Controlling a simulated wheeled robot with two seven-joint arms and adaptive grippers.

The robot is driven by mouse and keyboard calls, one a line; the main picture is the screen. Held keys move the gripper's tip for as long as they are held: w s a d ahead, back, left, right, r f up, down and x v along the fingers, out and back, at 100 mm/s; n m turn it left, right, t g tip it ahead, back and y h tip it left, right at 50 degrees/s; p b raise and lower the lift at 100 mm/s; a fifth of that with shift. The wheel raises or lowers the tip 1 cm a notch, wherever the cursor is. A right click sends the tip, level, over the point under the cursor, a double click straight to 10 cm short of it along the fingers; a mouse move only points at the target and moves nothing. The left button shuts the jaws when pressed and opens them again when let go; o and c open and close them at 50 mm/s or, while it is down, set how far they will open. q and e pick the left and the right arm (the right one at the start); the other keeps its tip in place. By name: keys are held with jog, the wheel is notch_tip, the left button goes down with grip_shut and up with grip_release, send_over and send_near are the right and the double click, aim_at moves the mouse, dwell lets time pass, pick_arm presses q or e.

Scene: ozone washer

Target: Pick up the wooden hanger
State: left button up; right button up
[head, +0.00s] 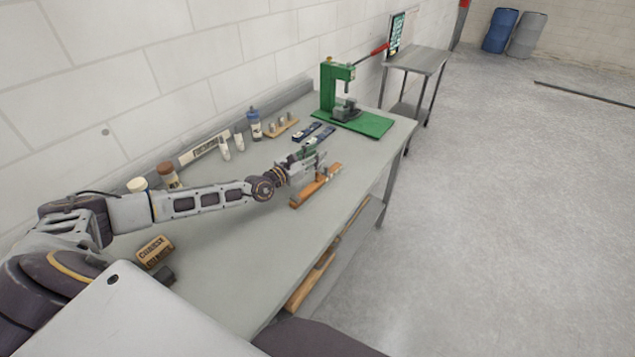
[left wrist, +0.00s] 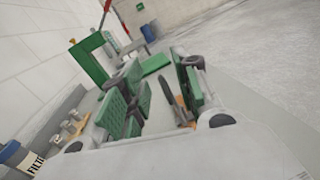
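The wooden hanger (head: 316,187) is an orange-brown wooden piece lying on the grey workbench (head: 215,262), near its right edge in the head view. My left gripper (head: 312,163) is right over and beside it, partly covering it. In the left wrist view my left gripper (left wrist: 158,90) shows two green-padded fingers spread apart. A bit of orange wood (left wrist: 182,102) shows near the right finger, along with a dark grey bar; most of the hanger is hidden there. Whether the fingers touch it I cannot tell. My right gripper is out of view.
A green press (head: 372,122) with a red handle stands at the bench's far end. A wooden brush-like block (head: 154,251) lies nearer. Open floor is to the right.

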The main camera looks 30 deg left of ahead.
pick_arm(q)
jog(key=shift+x, duration=0.9)
